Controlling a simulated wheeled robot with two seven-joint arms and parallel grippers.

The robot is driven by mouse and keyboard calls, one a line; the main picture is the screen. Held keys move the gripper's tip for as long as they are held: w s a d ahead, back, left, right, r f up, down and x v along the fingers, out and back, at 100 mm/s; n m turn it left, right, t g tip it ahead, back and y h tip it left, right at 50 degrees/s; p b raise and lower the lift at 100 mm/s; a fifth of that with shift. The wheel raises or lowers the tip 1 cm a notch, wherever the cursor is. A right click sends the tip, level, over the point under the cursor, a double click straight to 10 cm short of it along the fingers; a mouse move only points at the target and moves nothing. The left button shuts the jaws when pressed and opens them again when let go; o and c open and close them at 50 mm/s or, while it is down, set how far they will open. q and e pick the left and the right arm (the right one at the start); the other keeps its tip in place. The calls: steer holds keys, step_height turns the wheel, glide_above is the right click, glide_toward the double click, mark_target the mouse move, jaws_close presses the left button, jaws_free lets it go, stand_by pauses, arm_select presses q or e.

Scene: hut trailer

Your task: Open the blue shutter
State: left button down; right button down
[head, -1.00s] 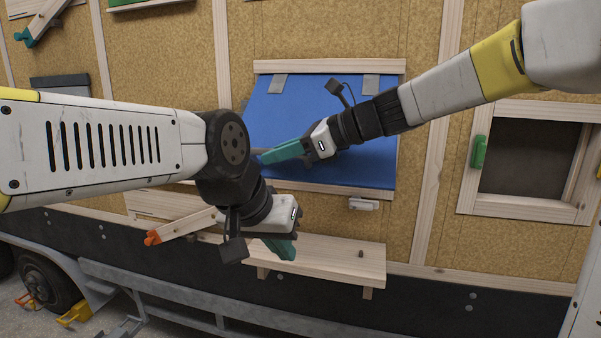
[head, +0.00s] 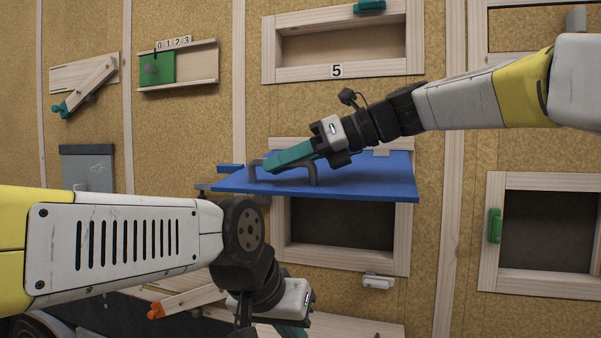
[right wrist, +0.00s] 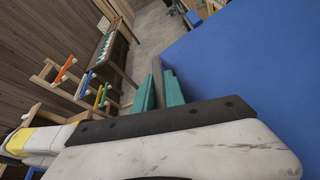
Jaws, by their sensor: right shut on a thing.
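The blue shutter (head: 345,181) is swung up on its top edge and stands out nearly level from the wall in the head view. Below it the dark framed opening (head: 335,222) shows. My right gripper (head: 272,163) is shut on the shutter's grey handle (head: 311,172), above the blue panel. The right wrist view shows its teal fingers (right wrist: 160,92) beside the broad blue shutter (right wrist: 255,70). My left gripper (head: 292,331) is low in the head view, under the shutter and apart from it; its fingertips are cut off by the lower edge.
A small white latch (head: 378,282) sits below the opening. A wooden arm with an orange end (head: 187,301) is at lower left. A grey panel (head: 88,170) is left, and a framed window with a green handle (head: 494,225) is right.

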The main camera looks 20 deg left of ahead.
mark_target(322, 185)
steer(key=shift+r, duration=0.15)
steer(key=c, duration=1.4)
jaws_free()
steer(key=v, duration=0.7)
steer(key=shift+d+r, duration=0.1)
steer(key=shift+d, duration=0.25)
